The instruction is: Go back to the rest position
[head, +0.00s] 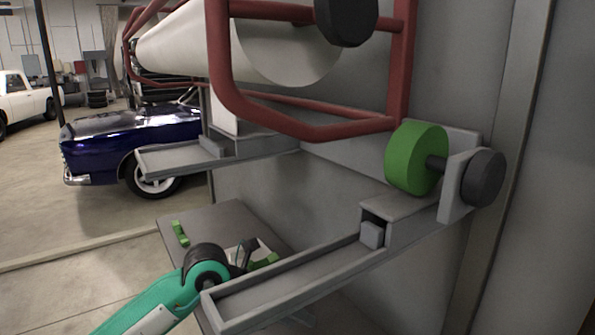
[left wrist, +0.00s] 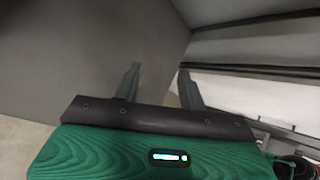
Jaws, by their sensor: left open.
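My left arm comes in from the bottom left of the head view, green with a dark wrist joint. My left gripper (head: 246,254) is partly hidden by the front grey rail and sits low beside it, over a grey tabletop. In the left wrist view my left gripper (left wrist: 160,82) has its two grey fingers apart with nothing between them. A flat grey surface is behind the fingers. My right gripper is not in view.
The long grey rail (head: 290,285) runs close beside my left gripper. A second rail (head: 180,158) lies farther back. A red tubular frame (head: 290,124) holds a white cylinder (head: 185,45) above. A green wheel (head: 412,160) is at right. A small green block (head: 180,233) lies on the grey tabletop (head: 205,222).

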